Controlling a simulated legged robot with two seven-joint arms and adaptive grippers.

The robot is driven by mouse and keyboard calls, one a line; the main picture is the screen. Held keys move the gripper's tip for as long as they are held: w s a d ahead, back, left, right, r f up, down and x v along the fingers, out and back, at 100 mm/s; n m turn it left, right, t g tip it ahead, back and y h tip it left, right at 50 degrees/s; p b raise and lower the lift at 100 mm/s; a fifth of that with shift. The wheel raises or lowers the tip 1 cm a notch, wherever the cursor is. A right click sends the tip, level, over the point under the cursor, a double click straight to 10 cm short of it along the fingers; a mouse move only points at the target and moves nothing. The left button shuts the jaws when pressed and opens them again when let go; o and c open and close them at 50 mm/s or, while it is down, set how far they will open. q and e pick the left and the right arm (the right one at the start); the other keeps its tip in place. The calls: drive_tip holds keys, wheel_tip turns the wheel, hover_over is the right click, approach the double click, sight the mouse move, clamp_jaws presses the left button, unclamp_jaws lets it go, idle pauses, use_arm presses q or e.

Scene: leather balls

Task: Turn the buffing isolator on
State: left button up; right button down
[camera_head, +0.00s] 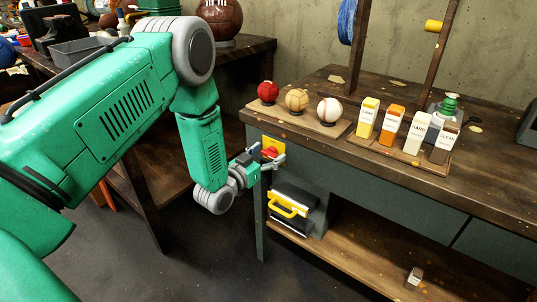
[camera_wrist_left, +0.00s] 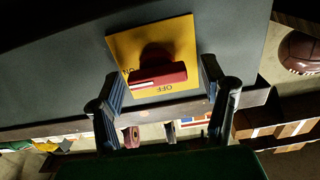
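The buffing isolator is a yellow plate (camera_head: 268,143) with a red knob (camera_head: 270,152) on the bench's grey front, near its left corner. The wrist view shows the plate (camera_wrist_left: 117,47) and the knob's bar-shaped handle (camera_wrist_left: 160,76), with a white mark at its left end. That end lies by the partly covered "ON" print; "OFF" is printed below the handle. My left gripper (camera_head: 271,158) is at the isolator. In the wrist view the left gripper (camera_wrist_left: 161,76) is open, one finger on each side of the handle, with gaps visible. My right gripper is not in view.
A black box with a yellow handle (camera_head: 287,206) sits below the isolator. The bench top (camera_head: 340,140) carries balls on a board (camera_head: 300,121), several cartons (camera_head: 390,125) and a green-topped bottle (camera_head: 446,106). Another bench (camera_head: 240,48) stands behind my arm.

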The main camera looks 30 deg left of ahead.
use_arm(q)
drive_tip(key=s+a, duration=0.1)
drive_tip(key=s, duration=1.1)
drive_tip(key=shift+f, duration=0.15)
